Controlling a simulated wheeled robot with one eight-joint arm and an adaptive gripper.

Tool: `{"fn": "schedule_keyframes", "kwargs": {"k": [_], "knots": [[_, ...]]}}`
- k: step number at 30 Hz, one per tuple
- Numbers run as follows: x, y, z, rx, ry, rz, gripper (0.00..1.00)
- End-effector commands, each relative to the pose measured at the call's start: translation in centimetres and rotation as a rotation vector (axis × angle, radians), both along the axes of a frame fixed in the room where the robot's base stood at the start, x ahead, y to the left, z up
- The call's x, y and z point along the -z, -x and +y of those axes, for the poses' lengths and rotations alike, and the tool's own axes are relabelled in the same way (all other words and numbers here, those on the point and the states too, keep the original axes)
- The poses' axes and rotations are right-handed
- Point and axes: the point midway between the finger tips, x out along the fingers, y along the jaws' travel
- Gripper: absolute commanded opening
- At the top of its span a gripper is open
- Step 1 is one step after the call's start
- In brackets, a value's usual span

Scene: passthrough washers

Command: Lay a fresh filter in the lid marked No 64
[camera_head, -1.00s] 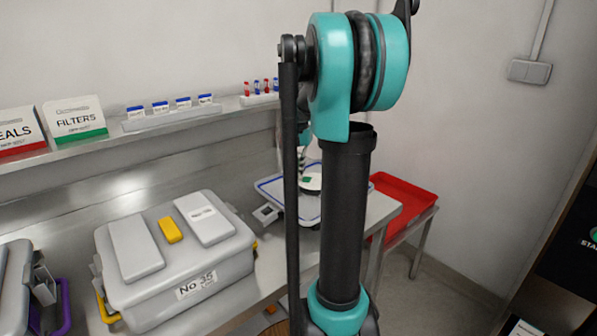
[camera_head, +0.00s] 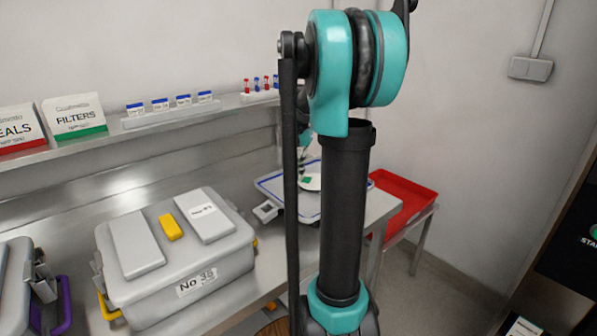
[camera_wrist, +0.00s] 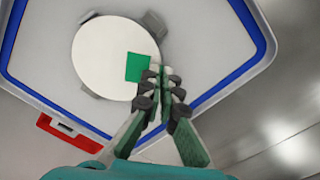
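A round white filter (camera_wrist: 100,50) with a green square mark shows in the wrist view. It lies flat-on over the pale inside of a blue-edged lid (camera_wrist: 40,45), roughly centred among grey clips. Whether it rests on the lid or hangs just above is unclear. My gripper (camera_wrist: 163,68) points at the filter's right rim, just right of the green mark. Its fingertips are close together; I cannot tell whether they hold anything. In the head view the lid (camera_head: 271,188) and filter (camera_head: 313,184) are partly hidden by my arm. No number on this lid is readable.
A grey lidded box (camera_head: 150,290) with a number label stands left of the lid. A red tray (camera_head: 405,200) is at the right. On the back shelf are a FILTERS box (camera_head: 75,117), a seals box (camera_head: 18,130) and small blue-topped items (camera_head: 160,104).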

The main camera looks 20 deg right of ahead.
Motion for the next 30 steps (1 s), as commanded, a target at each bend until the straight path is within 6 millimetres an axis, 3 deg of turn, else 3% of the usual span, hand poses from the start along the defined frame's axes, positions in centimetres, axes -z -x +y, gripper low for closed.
{"fn": "schedule_keyframes", "kwargs": {"k": [30], "knots": [[1.1, 0.0, 0.0, 0.000, 0.000, 0.000, 0.00]]}}
